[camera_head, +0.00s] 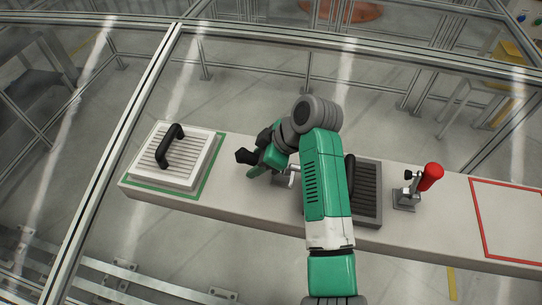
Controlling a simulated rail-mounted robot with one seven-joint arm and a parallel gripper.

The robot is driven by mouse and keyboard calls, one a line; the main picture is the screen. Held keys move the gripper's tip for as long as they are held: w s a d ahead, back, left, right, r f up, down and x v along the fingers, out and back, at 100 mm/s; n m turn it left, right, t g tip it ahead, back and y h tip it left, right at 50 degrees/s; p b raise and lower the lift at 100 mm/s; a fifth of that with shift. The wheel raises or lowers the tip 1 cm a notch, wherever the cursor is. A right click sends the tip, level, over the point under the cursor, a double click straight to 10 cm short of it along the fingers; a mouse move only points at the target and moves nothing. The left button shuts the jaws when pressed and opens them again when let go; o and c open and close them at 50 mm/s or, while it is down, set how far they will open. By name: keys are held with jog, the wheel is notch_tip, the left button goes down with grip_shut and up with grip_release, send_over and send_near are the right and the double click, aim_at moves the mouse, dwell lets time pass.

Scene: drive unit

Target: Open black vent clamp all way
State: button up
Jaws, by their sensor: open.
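The black vent clamp stands left of the dark ribbed vent (368,200). Its metal parts (290,178) show below my wrist, but much of it is hidden by my arm. A black knob-like end (245,156) sticks out to the left of my gripper and looks like the clamp's handle, though I cannot be sure. My gripper (258,166) is open and low over the light bench at the clamp. Whether its fingers touch the handle cannot be told.
The light bench (232,206) carries a white vent (178,158) on a green-framed area at left. A red-handled clamp (431,178) stands right of the dark vent. A red-outlined area (510,220) at right is empty. Metal frame rails surround the bench.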

jog(key=shift+a+f, duration=0.1)
jog(key=shift+c, duration=0.4)
jog(key=c, duration=0.6)
jog(key=shift+r+p, duration=0.55)
jog(key=shift+c, duration=0.2)
jog(key=shift+d+p+v, duration=0.2)
jog(key=shift+p+v, duration=0.4)
jog(key=shift+v, duration=0.5)
jog(key=shift+s+d+r+p, duration=0.1)
jog(key=shift+s+d+p, duration=0.1)
jog(key=shift+d, duration=0.25)
jog(key=shift+s+d+r+p, duration=0.1)
jog(key=shift+d+r+p, duration=0.1)
jog(key=shift+d, duration=0.2)
jog(key=shift+s+d, duration=0.2)
jog(key=shift+d, duration=0.45)
jog(key=shift+s+d, duration=0.15)
jog(key=shift+d, duration=0.5)
jog(key=o, duration=0.7)
jog(key=shift+a, duration=0.1)
jog(key=shift+r, duration=0.1)
